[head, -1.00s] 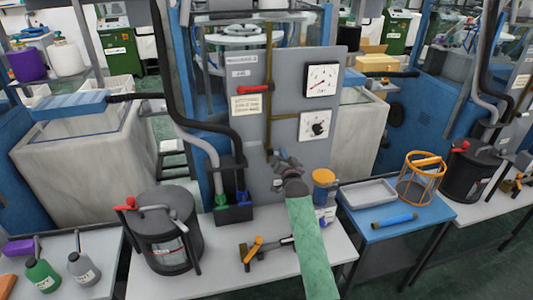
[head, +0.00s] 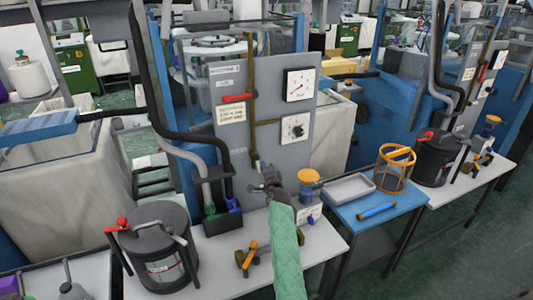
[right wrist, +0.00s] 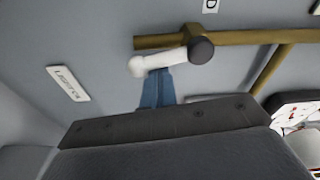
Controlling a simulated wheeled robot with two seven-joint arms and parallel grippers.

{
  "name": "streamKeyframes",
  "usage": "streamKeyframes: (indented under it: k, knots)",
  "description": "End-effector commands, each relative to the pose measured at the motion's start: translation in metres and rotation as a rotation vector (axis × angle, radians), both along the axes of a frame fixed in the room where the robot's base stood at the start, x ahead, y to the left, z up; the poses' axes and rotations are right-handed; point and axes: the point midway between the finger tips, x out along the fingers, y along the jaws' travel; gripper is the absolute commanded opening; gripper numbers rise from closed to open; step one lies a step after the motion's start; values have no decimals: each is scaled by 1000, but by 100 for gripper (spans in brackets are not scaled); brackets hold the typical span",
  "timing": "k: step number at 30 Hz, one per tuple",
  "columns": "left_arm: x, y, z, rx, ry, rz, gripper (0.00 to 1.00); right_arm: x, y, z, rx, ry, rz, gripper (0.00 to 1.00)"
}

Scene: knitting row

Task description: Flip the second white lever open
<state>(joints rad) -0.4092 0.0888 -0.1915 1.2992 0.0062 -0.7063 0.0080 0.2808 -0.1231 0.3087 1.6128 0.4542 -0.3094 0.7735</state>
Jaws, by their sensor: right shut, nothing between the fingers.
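The white lever (right wrist: 158,63) is in the right wrist view, a short handle with a dark round end cap at its right. It lies slightly tilted along a brass pipe on the grey panel. My right gripper (right wrist: 158,74) is shut and empty, its blue fingers just below the lever's middle and seeming to reach its lower edge; contact is not certain. In the head view my right gripper (head: 265,187) is at the lower part of the grey panel (head: 225,70), and the white lever cannot be made out there. My left gripper is not in view.
A red lever (head: 238,97) and two dials, an upper (head: 299,84) and a lower (head: 295,128), are on the panel. An orange-topped jar (head: 309,178) stands close right of my gripper. A black pot (head: 160,245) stands left on the bench.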

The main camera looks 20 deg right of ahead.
Motion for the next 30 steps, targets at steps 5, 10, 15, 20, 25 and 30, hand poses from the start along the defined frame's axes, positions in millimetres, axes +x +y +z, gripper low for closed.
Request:
streamKeyframes:
  k: [5, 10, 15, 20, 25, 30]
  knots:
    - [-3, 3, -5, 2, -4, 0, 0, 0, 4, -2, 89, 1, 0, 0]
    - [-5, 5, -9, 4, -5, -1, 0, 0, 6, -4, 85, 1, 1, 0]
    - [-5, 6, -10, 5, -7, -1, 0, 0, 7, -4, 84, 0, 0, 0]
    - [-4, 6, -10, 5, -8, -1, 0, 0, 7, -5, 83, 1, 0, 0]
    - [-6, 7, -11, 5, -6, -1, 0, 0, 7, -5, 83, 1, 0, 0]
    - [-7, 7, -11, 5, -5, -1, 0, 0, 7, -5, 82, 1, 0, 0]
